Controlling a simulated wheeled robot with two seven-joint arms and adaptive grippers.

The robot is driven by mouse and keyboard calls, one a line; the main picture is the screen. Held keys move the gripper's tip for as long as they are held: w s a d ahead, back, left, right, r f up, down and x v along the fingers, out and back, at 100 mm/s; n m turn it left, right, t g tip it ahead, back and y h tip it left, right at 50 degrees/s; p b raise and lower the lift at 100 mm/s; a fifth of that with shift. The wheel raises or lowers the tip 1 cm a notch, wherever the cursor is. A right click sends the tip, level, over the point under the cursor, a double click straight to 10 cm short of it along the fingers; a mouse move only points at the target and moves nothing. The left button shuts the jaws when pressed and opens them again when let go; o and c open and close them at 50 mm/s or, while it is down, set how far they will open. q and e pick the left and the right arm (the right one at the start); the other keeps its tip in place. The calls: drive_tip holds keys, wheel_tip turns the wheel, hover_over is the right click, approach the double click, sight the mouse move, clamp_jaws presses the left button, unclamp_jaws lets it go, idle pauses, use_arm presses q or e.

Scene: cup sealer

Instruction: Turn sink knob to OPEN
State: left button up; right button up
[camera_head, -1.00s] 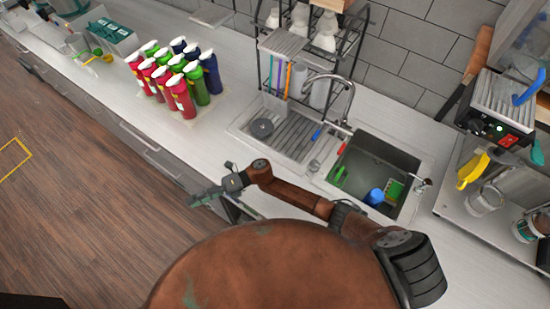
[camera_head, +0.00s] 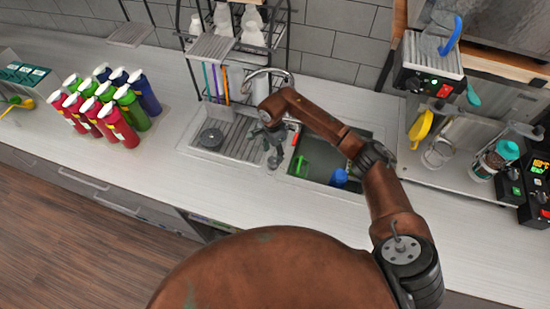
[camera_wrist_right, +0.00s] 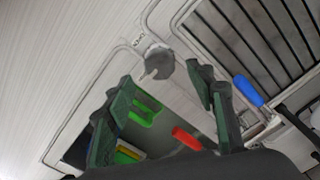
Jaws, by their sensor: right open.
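The grey sink knob (camera_wrist_right: 157,62) sits on the sink's front rim in the right wrist view, with small lettering beside it. In the head view I cannot make it out near the gripper. My right gripper (camera_head: 273,148) is over the strip between the sink basin (camera_head: 318,179) and the drainboard. In the wrist view its two green fingers (camera_wrist_right: 160,80) are apart and empty, with the knob showing beyond and between their tips. I cannot tell how close it is. My left gripper is not in view.
The curved faucet (camera_head: 270,72) stands behind my right gripper. A blue-handled tool (camera_wrist_right: 248,90) and a red item (camera_wrist_right: 187,138) lie near the basin. A blue cup (camera_head: 339,177) is in the basin. Several bottles (camera_head: 120,128) stand left; the counter between is clear.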

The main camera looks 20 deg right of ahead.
sight(273, 160)
wheel_tip(273, 160, down, 4)
drive_tip(key=shift+r+p, duration=0.25)
drive_tip(key=shift+p, duration=0.15)
drive_tip(key=shift+f, duration=0.45)
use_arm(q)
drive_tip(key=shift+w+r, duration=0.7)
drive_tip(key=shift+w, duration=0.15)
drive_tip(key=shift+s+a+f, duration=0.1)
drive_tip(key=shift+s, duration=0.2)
use_arm(e)
drive_tip(key=c, duration=1.2)
